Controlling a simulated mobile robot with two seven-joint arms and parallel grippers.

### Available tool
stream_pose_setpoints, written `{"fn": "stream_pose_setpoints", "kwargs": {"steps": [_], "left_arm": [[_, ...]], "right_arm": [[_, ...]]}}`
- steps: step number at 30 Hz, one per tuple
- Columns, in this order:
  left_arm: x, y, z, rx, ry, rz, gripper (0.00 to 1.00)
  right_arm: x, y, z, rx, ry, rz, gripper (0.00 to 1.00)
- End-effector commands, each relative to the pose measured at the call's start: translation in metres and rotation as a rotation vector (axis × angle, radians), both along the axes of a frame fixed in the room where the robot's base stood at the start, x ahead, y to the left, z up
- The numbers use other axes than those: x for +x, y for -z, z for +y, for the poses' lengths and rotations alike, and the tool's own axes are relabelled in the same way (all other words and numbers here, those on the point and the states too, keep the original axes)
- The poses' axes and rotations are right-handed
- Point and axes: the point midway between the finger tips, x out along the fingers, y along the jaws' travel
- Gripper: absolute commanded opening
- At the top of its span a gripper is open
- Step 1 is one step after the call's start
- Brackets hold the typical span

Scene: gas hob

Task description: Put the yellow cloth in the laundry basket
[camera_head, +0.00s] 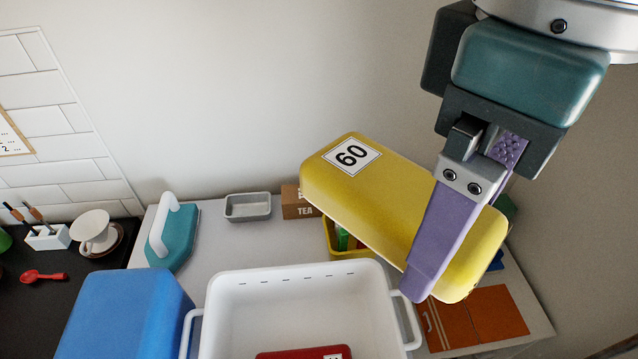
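The yellow cloth (380,205) is a thick, rounded, block-like bundle with a white label reading 60. My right gripper (436,245) comes down from the upper right. One purple finger lies across the front of the cloth's right part; the other is mostly hidden behind it. The gripper appears shut on the cloth, which hangs tilted, its right end lower. The white laundry basket (295,285), with a handle on each side, stands below and left of the cloth. A red item (305,353) lies inside it. My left gripper is not in view.
A blue block (130,315) stands close to the basket's left. Behind are a teal iron-like item (172,235), a grey tray (247,207), a tea box (296,203) and a yellow bin (345,247). Orange folded cloth (480,315) lies right of the basket.

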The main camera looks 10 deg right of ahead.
Motion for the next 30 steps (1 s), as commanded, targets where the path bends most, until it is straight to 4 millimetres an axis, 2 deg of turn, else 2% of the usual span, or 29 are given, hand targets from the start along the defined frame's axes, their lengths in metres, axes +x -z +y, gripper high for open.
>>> {"fn": "stream_pose_setpoints", "kwargs": {"steps": [1,9,15,19,25,30], "left_arm": [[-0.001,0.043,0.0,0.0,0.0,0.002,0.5],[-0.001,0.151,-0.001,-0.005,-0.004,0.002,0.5],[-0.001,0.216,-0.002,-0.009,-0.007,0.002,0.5],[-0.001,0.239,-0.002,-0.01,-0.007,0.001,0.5],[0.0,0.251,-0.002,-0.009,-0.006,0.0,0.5],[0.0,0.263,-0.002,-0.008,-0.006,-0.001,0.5]], "right_arm": [[0.004,0.035,0.007,0.001,-0.065,-0.004,0.26],[0.018,0.107,0.037,-0.001,-0.453,-0.004,0.26],[0.022,0.146,0.055,-0.002,-0.709,-0.004,0.26],[0.023,0.159,0.061,-0.002,-0.82,-0.002,0.26],[0.023,0.17,0.065,0.0,-0.89,0.003,0.26],[0.022,0.211,0.065,0.003,-0.892,0.008,0.26]]}}
